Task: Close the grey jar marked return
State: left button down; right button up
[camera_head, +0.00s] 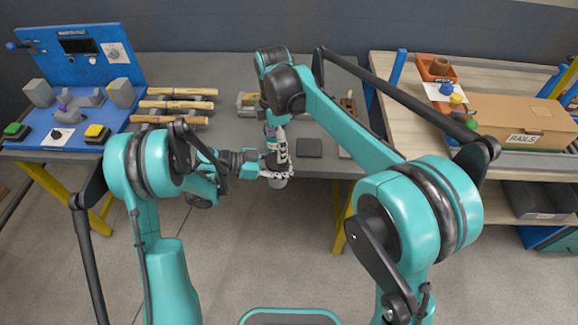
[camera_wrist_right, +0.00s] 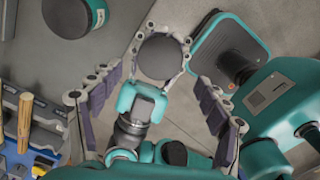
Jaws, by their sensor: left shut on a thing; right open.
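A small grey jar (camera_head: 279,183) is between the fingers of my left gripper (camera_head: 272,175), in front of the table's front edge. In the right wrist view its round dark grey top (camera_wrist_right: 163,56) faces the camera, with my left fingers around its sides. I cannot tell whether that top is a lid or an open mouth, and no marking is readable. My right gripper (camera_head: 279,150) points down just above the jar. In the right wrist view its fingers (camera_wrist_right: 158,82) are spread on either side, with nothing between them touching.
Another round dark-topped thing with a green side (camera_wrist_right: 74,16) stands on the table. A dark square pad (camera_head: 309,147) lies right of my grippers. Wooden-handled tools (camera_head: 175,105) and a blue panel (camera_head: 85,60) are at left. A cardboard box (camera_head: 525,120) sits on the right bench.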

aim_at(277, 171)
notch_tip(277, 171, down, 6)
jog(key=shift+r, duration=0.15)
dwell(0.3)
jog(key=c, duration=1.2)
jog(key=m, duration=0.3)
jog(key=shift+m, duration=0.3)
jog(key=o, duration=1.3)
